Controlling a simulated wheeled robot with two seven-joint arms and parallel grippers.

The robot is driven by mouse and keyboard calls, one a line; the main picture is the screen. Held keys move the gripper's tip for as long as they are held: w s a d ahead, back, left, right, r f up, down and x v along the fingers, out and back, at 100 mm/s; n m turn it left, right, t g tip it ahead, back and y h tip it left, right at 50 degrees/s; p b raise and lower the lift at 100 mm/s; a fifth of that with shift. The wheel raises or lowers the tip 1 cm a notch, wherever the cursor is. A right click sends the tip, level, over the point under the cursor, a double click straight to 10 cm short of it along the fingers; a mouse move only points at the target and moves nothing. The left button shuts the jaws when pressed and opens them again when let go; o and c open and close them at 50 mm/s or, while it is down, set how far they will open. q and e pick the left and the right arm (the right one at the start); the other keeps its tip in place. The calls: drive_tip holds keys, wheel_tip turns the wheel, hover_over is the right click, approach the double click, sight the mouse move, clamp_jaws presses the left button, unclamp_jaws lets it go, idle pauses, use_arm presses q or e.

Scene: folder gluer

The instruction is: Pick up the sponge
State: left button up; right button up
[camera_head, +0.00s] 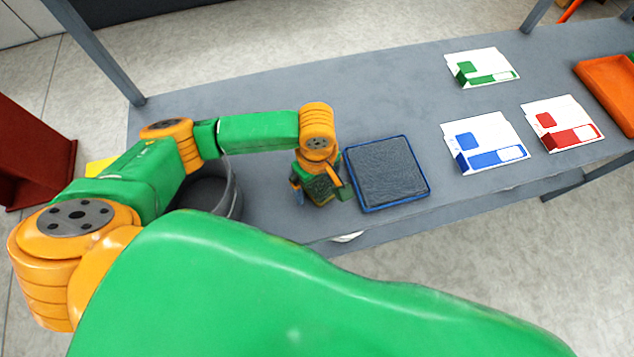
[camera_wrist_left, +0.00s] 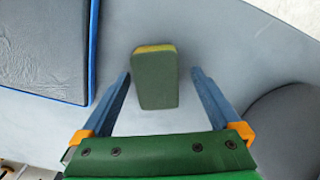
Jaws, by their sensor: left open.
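In the left wrist view the sponge (camera_wrist_left: 155,80) is a small block with a dark green face and a yellow edge, on the grey table. My left gripper (camera_wrist_left: 158,78) is open, its two blue fingers apart on either side of the sponge, with clear gaps between fingers and sponge. In the head view my left gripper (camera_head: 315,190) points down over the table, left of a blue-rimmed tray; the sponge is hidden there. My right gripper is not in either view.
The blue-rimmed tray with a dark grey pad (camera_head: 388,174) is right beside my left gripper. A dark round bucket (camera_head: 232,200) stands to its left. Flat printed cartons (camera_head: 485,143) and an orange tray (camera_head: 608,95) lie further right on the table (camera_head: 370,95). The table's middle back is clear.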

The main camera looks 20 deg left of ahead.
use_arm(q)
drive_tip(key=shift+w+f, duration=0.2)
drive_tip(key=shift+w, duration=0.05)
drive_tip(key=shift+s+d+r, duration=0.1)
drive_tip(key=shift+s, duration=0.05)
drive_tip(key=c, duration=1.5)
drive_tip(key=shift+r, duration=0.5)
drive_tip(key=shift+c, duration=0.2)
drive_tip(key=s+r+p, duration=1.1)
drive_tip(key=s+r, duration=0.1)
drive_tip(key=s, duration=0.2)
drive_tip(key=shift+a, duration=0.25)
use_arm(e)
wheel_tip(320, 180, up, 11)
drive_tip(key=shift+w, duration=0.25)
use_arm(q)
drive_tip(key=shift+w, duration=0.1)
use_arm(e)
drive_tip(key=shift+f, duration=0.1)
